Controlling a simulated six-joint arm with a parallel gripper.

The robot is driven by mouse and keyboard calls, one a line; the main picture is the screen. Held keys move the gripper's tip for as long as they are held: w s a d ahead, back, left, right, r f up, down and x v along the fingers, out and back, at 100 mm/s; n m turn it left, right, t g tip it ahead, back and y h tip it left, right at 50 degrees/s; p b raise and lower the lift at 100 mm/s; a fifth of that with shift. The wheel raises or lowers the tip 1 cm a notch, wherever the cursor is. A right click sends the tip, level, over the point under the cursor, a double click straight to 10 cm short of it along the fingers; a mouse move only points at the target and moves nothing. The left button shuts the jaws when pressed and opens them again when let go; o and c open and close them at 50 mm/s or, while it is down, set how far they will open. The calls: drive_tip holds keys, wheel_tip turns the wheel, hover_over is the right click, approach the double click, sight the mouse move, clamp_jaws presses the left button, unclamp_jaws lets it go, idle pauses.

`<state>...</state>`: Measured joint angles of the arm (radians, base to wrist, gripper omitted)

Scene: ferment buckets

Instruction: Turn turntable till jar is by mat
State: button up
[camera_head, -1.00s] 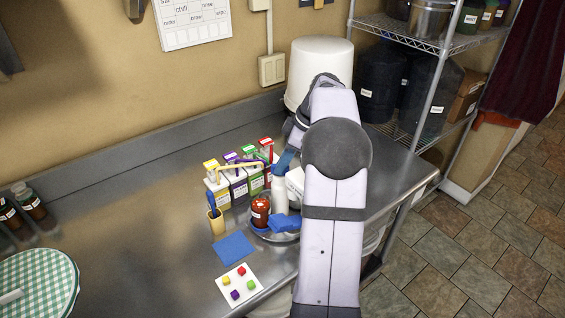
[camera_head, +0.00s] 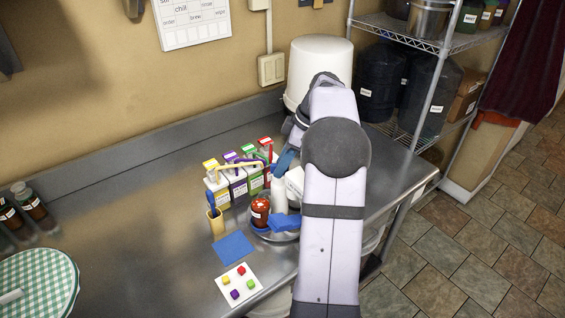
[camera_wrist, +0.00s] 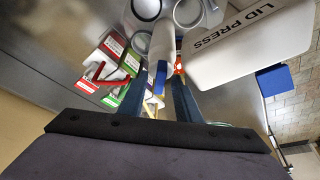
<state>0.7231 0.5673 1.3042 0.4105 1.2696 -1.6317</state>
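A round metal turntable (camera_head: 277,236) sits on the steel counter, partly hidden by my arm. A red-brown jar (camera_head: 260,211) with a white label stands at its left side, beside a blue block-like thing (camera_head: 285,222) and a white cylinder (camera_head: 280,192). A flat blue mat (camera_head: 233,249) lies just front-left of the turntable, near the jar but apart from it. My gripper (camera_head: 286,160) is above the back of the turntable. In the wrist view, my gripper (camera_wrist: 160,74) has its blue fingers apart, with the white cylinder (camera_wrist: 162,40) beyond them. I see no clear grip on anything.
A white card (camera_head: 239,286) with coloured cubes lies in front. A white lid press (camera_wrist: 245,45) is close right of my fingers. Open counter (camera_head: 130,225) lies left.

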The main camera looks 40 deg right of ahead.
drive_tip(key=shift+r, duration=0.1)
drive_tip(key=b+v, duration=0.1)
drive_tip(key=v, duration=0.6)
idle(0.4)
drive_tip(key=s+a+f+m+g+h, duration=0.15)
drive_tip(key=a+f, duration=0.25)
drive_tip(key=a, duration=0.4)
drive_tip(key=s+a+f+m+g+y, duration=0.1)
drive_tip(key=a+f+m, duration=0.2)
drive_tip(key=a, duration=0.4)
drive_tip(key=s+a+f+m+h, duration=0.1)
drive_tip(key=s+a+f+m, duration=0.1)
drive_tip(key=s+a+f, duration=0.3)
drive_tip(key=s+a+f+m+h, duration=0.1)
drive_tip(key=s+a+f, duration=0.5)
drive_tip(key=s, duration=0.6)
drive_tip(key=shift+a+m+g+h, duration=0.35)
drive_tip(key=shift+a+m, duration=0.4)
drive_tip(key=shift+f, duration=0.15)
